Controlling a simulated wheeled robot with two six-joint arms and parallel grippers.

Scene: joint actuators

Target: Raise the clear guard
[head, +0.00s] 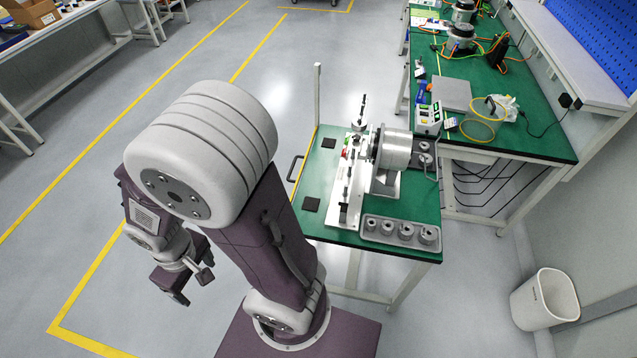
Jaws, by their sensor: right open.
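A dark looped handle (295,168) sticks out at the left edge of the green-topped workbench (318,190). A thin yellow strip (304,163) runs along that edge beside it, near a white upright post (317,95). I cannot clearly make out the clear guard's pane, nor tell for sure whether it is up or down. My right gripper (194,287) is open and empty, low at the left of the bench and well apart from the handle. My left gripper is not in view.
On the bench stand a fixture with a metal cylinder (394,149) and a grey tray (376,238) of metal rings. Another green bench (475,82) with tools adjoins behind. A white bin (545,300) stands at right. The floor at left is clear.

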